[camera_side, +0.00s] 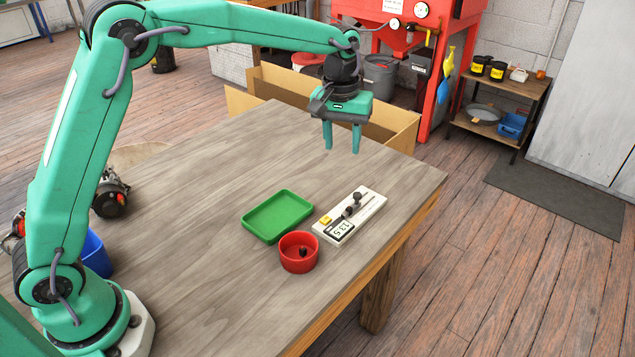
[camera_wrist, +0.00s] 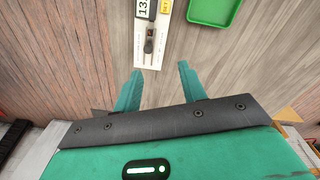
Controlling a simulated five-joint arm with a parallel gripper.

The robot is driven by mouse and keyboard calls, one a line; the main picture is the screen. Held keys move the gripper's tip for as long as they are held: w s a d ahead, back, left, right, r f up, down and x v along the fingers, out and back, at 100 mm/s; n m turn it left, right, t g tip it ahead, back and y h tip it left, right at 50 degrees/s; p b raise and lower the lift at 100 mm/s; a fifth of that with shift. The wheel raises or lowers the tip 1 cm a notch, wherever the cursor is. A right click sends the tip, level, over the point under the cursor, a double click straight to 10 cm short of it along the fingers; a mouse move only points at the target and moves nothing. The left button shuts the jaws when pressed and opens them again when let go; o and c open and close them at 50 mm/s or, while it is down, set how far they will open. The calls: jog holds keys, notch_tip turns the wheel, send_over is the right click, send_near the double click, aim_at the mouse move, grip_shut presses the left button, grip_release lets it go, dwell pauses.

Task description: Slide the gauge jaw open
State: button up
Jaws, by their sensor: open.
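The gauge (camera_side: 349,215) lies on the wooden table, a pale flat base with a lit display reading about 13.5, a yellow button (camera_side: 325,220) and a dark sliding jaw with a knob (camera_side: 355,197). In the wrist view the gauge (camera_wrist: 155,55) runs upward from just beyond my fingertips, its dark jaw part (camera_wrist: 150,38) nearest them. My gripper (camera_side: 342,149) hangs above the table, up and behind the gauge in the side view. Its two green fingers (camera_wrist: 158,75) are apart with nothing between them. How far the jaw stands open is too small to tell.
A green tray (camera_side: 278,216) lies left of the gauge. A red round bin (camera_side: 299,252) with a small dark part inside stands close to the gauge's near end. A blue container (camera_side: 96,254) stands near my base. The table's right edge is close to the gauge; the table's middle is clear.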

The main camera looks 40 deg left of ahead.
send_over(358, 194)
jog(key=shift+n+g, duration=0.4)
notch_tip(358, 194, down, 6)
jog(key=shift+r, duration=0.1)
jog(key=shift+f, duration=0.2)
jog(key=shift+f, duration=3.75)
grip_shut()
